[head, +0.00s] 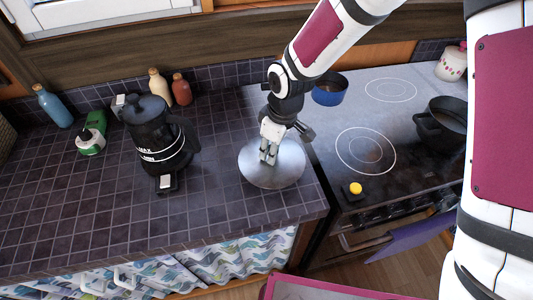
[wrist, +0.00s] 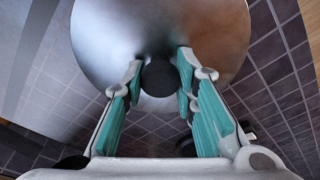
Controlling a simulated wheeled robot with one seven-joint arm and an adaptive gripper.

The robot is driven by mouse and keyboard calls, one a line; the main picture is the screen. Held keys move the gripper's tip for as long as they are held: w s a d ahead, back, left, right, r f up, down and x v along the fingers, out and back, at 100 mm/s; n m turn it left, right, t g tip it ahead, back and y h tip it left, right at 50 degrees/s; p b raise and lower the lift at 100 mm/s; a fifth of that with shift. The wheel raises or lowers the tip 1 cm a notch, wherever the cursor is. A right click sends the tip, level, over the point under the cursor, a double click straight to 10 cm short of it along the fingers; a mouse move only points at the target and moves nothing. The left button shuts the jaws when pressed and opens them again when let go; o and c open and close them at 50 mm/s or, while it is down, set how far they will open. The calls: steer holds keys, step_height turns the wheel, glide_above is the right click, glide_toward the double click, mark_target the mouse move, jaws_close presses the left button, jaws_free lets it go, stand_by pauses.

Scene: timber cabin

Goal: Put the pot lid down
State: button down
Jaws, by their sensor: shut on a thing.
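The pot lid (head: 286,172) is a round, silvery metal disc at the right end of the dark tiled counter (head: 219,214). In the wrist view the lid (wrist: 207,27) fills the upper middle, with its round black knob (wrist: 160,78) between my fingers. My gripper (head: 268,157) points down over the lid and is shut on the knob; it also shows in the wrist view (wrist: 159,76). The lid looks low over or on the counter; I cannot tell whether it touches the tiles. The knob is hidden by my fingers in the head view.
A black kettle (head: 150,133) stands left of the lid. The stove (head: 385,112) is to the right, with a blue pan (head: 330,92), a dark pot (head: 443,125) and a yellow-topped item (head: 354,189) near its front edge. Several bottles line the back wall. Front-left tiles are clear.

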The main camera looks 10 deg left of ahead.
steer(key=shift+w+a, duration=0.25)
steer(key=shift+a, duration=0.3)
steer(key=shift+a+f, duration=0.3)
steer(key=shift+w+f+p, duration=0.15)
steer(key=shift+f+p, duration=0.35)
steer(key=shift+f, duration=1.05)
steer(key=shift+f, duration=0.15)
steer(key=c, duration=1.3)
jaws_free()
steer(key=r, duration=0.4)
steer(key=d+r+b, duration=0.1)
steer(key=r, duration=0.7)
steer(key=shift+s+d+r+b, duration=0.1)
steer(key=shift+s+d+b, duration=0.25)
steer(key=shift+d, duration=0.05)
